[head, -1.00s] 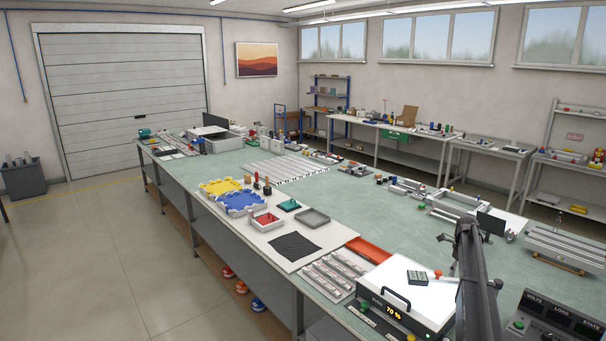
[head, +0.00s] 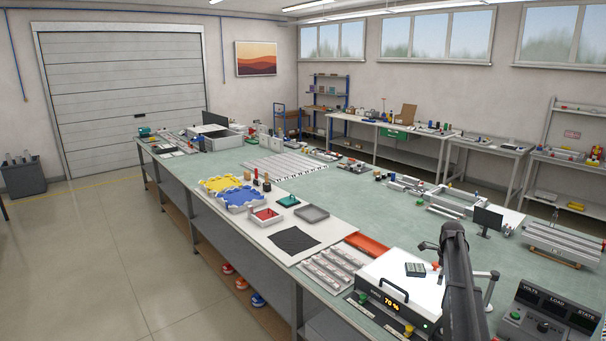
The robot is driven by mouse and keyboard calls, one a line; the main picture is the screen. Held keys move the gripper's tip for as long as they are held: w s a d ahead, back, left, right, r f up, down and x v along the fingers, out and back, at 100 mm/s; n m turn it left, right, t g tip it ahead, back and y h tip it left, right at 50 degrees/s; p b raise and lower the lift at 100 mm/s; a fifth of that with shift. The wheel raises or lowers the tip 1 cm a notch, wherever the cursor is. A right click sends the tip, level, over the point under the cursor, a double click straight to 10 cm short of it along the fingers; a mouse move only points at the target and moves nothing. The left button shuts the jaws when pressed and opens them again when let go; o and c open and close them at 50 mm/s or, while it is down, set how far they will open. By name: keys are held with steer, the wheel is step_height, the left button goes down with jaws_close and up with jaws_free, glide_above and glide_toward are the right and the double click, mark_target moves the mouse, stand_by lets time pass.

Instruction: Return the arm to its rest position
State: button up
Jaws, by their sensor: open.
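My dark arm (head: 457,275) rises from the bottom edge at the lower right of the head view, beside the bench's white instrument box. My gripper (head: 461,287) is partly hidden behind the arm link. Its grey fingers show apart on either side of the link, so it looks open. I see nothing held between them, though the middle is hidden.
The white instrument box (head: 398,275), reading "70 %", stands just left of my arm, with a control panel (head: 548,322) to the right. A small dark monitor (head: 487,219) stands behind. The green bench top (head: 365,208) has clear room beyond the box.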

steer(key=s+a+f+n+b, duration=0.4)
steer(key=s+a+n, duration=0.4)
steer(key=s+a, duration=0.3)
steer(key=s+a+f+n+b, duration=0.4)
steer(key=s+a+n, duration=0.5)
steer(key=s, duration=0.3)
steer(key=s+a+f+n+b, duration=0.5)
steer(key=s+a+n, duration=0.3)
steer(key=s+a, duration=0.3)
steer(key=shift+s+a+f, duration=0.15)
steer(key=shift+a+f, duration=0.15)
steer(key=shift+a, duration=0.5)
stand_by(0.7)
steer(key=c, duration=0.3)
steer(key=shift+s, duration=0.1)
steer(key=shift+c, duration=0.2)
